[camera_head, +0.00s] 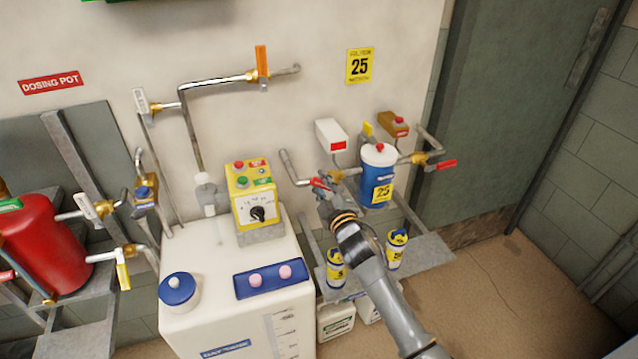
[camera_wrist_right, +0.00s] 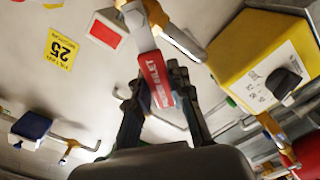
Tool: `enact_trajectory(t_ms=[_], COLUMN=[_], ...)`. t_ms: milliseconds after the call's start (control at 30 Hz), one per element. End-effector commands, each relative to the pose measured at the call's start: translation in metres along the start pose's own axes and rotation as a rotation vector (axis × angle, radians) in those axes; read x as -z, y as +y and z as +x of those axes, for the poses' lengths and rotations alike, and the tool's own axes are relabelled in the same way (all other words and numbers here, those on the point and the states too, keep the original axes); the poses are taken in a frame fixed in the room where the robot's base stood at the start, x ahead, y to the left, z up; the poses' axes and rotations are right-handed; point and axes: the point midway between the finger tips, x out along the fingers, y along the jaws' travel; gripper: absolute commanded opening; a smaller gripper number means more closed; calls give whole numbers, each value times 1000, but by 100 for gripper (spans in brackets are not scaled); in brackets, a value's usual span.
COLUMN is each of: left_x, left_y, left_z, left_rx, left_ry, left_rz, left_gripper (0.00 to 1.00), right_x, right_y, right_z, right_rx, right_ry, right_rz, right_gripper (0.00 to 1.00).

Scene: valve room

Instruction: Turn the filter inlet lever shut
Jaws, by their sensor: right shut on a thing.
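In the wrist view the red lever (camera_wrist_right: 156,80) with white "INLET" lettering points down between the fingers. My right gripper (camera_head: 322,197) is shut on the lever; the wrist view shows its two dark fingers (camera_wrist_right: 158,100) either side of it. The exact lever angle to the pipe is hard to tell. My left gripper is out of view.
A white tank (camera_head: 190,330) with a yellow control box (camera_head: 252,195) stands left of my right arm. Another red lever (camera_head: 446,164) is right of the filter. Small yellow-and-blue cans (camera_head: 397,248) stand below on a grey shelf (camera_head: 430,252). Open floor lies at lower right.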

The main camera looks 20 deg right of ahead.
Motion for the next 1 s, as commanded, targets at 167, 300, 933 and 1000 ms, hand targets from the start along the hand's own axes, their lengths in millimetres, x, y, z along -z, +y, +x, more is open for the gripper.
enact_trajectory(t_ms=[167, 300, 933, 1000], left_x=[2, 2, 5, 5], left_y=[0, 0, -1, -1], left_z=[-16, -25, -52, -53], left_rx=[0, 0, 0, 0], left_ry=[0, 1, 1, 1], left_rz=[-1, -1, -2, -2], left_gripper=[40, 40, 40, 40], right_x=[0, -2, -22, -23], right_y=[13, 21, 47, 49], right_z=[0, 0, 0, 0], right_rx=[1, 1, 1, 1], right_ry=[-2, -3, -3, -3], right_rz=[170, 302, 829, 864], right_gripper=[0, 0, 0, 0])
